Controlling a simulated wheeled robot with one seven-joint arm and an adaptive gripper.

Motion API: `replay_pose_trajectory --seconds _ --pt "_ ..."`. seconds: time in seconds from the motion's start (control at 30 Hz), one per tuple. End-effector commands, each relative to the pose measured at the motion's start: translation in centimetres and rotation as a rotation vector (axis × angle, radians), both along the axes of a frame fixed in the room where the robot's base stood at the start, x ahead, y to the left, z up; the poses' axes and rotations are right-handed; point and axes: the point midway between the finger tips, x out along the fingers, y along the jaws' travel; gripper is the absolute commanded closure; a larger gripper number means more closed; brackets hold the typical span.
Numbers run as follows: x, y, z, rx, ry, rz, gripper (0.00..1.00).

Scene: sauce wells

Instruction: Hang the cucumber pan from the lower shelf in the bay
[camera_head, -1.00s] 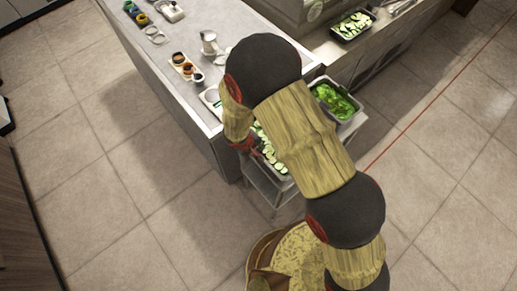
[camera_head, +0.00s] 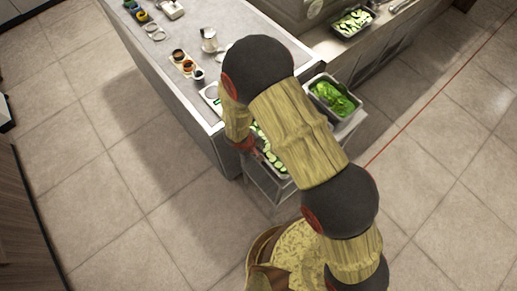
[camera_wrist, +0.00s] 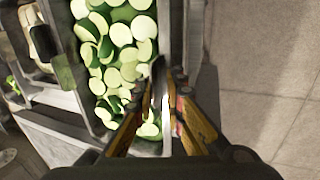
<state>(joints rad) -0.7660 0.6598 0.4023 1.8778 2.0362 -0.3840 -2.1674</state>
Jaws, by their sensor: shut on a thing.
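The cucumber pan (camera_wrist: 65,62) is a metal pan full of sliced cucumber, seen from above in the wrist view. In the head view the cucumber slices (camera_head: 276,162) show partly behind my arm, at the small metal stand beside the counter's end. My gripper (camera_wrist: 160,95) is shut on the pan's right-hand rim, with its fingers on either side of the wall. In the head view my gripper (camera_head: 246,146) shows only in part, red at the pan's left side. Whether the pan hangs or rests on something cannot be told.
A metal stand (camera_head: 262,186) is at the counter's end. A pan of green leaves (camera_head: 334,98) is behind it to the right. The counter (camera_head: 188,105) holds several small cups and a metal jug (camera_head: 209,41). Another cucumber tray (camera_head: 352,22) is at the back. Floor is clear to the right.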

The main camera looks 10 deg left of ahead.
Motion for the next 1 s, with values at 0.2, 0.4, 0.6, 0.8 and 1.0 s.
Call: replay_pose_trajectory --seconds 0.2,0.4,0.6,0.8,1.0 --pt "0.1 0.07 -0.01 0.001 -0.002 0.0 1.0" --pt "0.12 0.09 -0.18 0.001 -0.002 0.001 1.0" --pt "0.1 0.08 -0.37 0.001 -0.002 0.0 1.0" --pt "0.08 0.07 -0.5 0.001 -0.001 0.001 1.0" --pt "0.06 0.05 -0.54 0.001 -0.001 0.0 0.87"
